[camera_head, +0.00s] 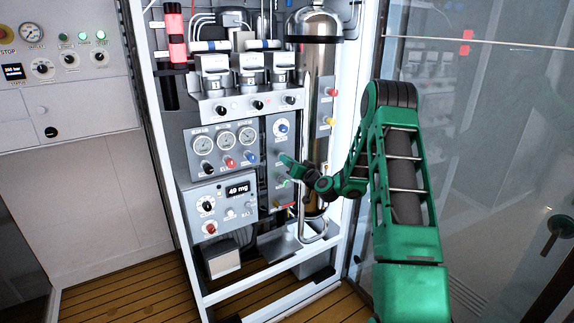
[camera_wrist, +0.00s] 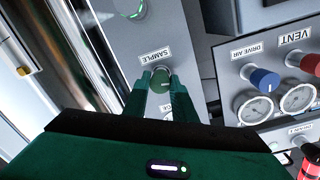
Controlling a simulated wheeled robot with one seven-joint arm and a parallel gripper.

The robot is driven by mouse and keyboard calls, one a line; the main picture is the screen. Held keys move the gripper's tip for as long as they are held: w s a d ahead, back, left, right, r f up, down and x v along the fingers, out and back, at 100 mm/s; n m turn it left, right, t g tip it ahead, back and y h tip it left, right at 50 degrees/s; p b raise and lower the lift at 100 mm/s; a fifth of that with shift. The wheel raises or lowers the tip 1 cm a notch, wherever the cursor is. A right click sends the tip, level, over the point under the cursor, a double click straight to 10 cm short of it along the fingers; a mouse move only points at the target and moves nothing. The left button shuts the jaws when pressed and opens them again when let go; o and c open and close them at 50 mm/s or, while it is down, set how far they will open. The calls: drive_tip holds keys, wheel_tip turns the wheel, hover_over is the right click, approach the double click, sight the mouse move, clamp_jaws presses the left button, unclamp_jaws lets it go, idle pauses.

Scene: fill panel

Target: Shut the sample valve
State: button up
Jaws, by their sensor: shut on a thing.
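The sample valve is a round green knob (camera_wrist: 160,82) on a grey panel, beside the upside-down SAMPLE label (camera_wrist: 155,56) in the wrist view. My gripper (camera_wrist: 160,76) has one finger on each side of the knob and is shut on it. In the head view my gripper (camera_head: 284,160) reaches in from the right to the narrow valve column, and it covers much of the knob. The fingers hide the knob's edges, and I cannot tell how far it is turned.
Drive air (camera_wrist: 264,78) and vent (camera_wrist: 309,63) knobs stand beside gauges. A shiny metal cylinder (camera_head: 314,75) rises close behind my wrist. A glass door (camera_head: 480,130) stands right of my arm.

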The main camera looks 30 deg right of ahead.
drive_tip(key=shift+s+f+m+y, duration=0.1)
drive_tip(key=shift+m+y, duration=0.15)
drive_tip(key=shift+m, duration=3.4)
drive_tip(key=shift+f+m+y, duration=0.1)
drive_tip(key=shift+m+y, duration=0.15)
drive_tip(key=shift+m, duration=3.4)
drive_tip(key=o, duration=0.8)
drive_tip(key=shift+o, duration=1.1)
drive_tip(key=shift+r, duration=0.1)
drive_tip(key=s, duration=1)
drive_tip(key=shift+s+d+r, duration=0.2)
drive_tip(key=shift+s+d, duration=0.1)
